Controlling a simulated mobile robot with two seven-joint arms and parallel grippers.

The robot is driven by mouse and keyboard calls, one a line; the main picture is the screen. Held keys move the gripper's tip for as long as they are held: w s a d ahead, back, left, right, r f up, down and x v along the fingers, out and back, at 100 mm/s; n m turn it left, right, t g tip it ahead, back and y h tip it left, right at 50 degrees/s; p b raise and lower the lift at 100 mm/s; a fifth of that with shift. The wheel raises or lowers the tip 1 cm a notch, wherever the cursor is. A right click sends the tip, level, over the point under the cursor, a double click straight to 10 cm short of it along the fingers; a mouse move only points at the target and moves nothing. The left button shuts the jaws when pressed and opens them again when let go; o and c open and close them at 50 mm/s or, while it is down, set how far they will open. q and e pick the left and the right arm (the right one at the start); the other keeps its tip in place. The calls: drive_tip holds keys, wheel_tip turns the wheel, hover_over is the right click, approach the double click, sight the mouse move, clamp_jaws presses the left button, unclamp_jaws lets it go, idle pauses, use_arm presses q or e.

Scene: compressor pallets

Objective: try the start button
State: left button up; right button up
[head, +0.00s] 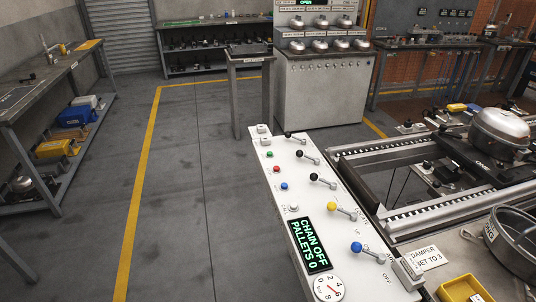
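A white control panel (262,176) stands in the middle foreground. On its left side are a green button (269,154), a red button (277,169), a blue button (284,186) and a pale round knob or button (293,208). Their small labels are too small to read, so I cannot tell from lettering which is the start button. A display (310,245) reads "CHAIN OFF PALLETS 0" in green. Neither of my grippers is in view, and nothing touches the buttons.
Black-knobbed levers, a yellow-knobbed lever (332,206) and a blue-knobbed lever (356,247) stick up along the panel's right side. A round dial (328,288) is at its near end. A conveyor frame (385,150) with a compressor (499,132) lies right. Floor left is clear.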

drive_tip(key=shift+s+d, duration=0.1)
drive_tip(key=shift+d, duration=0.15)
